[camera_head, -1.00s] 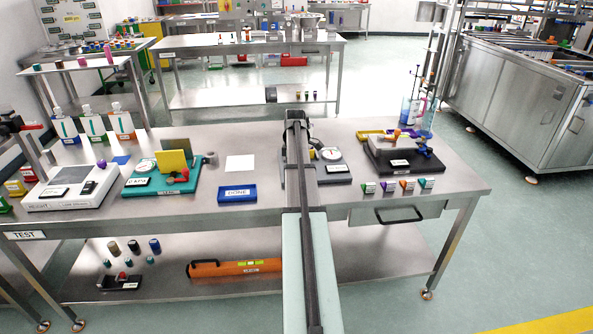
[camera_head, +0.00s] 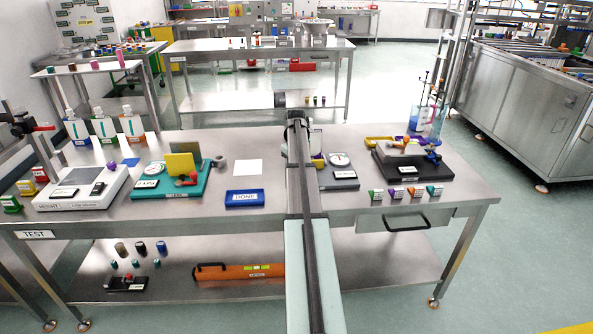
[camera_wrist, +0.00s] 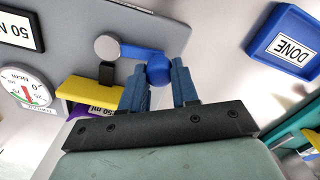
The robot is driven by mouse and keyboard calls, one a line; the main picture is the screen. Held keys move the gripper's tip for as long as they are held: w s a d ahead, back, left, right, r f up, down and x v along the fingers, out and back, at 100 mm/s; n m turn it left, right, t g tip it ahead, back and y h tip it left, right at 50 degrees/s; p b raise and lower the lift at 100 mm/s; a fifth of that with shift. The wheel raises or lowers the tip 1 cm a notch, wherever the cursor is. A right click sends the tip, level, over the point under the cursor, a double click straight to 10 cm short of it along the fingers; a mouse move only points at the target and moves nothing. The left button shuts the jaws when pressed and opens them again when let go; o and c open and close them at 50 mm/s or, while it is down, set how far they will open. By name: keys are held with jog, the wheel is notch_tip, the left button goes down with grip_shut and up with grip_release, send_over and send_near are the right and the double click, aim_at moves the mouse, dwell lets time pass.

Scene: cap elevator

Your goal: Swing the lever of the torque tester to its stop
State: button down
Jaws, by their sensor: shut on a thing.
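The torque tester (camera_wrist: 187,30) is a grey plate, with its white dial (camera_wrist: 27,90) at the left in the wrist view. The dial also shows in the head view (camera_head: 339,159), just right of my arm. The lever (camera_wrist: 140,53) is a blue bar running from a round grey pivot (camera_wrist: 107,47) to a blue ball knob (camera_wrist: 158,70). My gripper (camera_wrist: 164,78) is shut on the knob, with one blue finger on each side of it. In the head view my arm hides the lever and the fingers.
A yellow piece (camera_wrist: 88,91) with a purple part below it sits close to the left finger. The blue DONE tray (camera_head: 244,198) lies left of the arm. A dark device (camera_head: 410,166) and several small labelled cups stand to the right. Bare bench lies around the white sheet (camera_head: 248,172).

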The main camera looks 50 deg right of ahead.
jog(key=shift+w+d+m, duration=0.2)
jog(key=shift+w+m, duration=0.1)
jog(key=shift+m, duration=0.4)
jog(key=c, duration=0.8)
grip_release()
jog(key=shift+c, duration=0.2)
notch_tip(320, 180, up, 14)
jog(key=shift+f, duration=0.1)
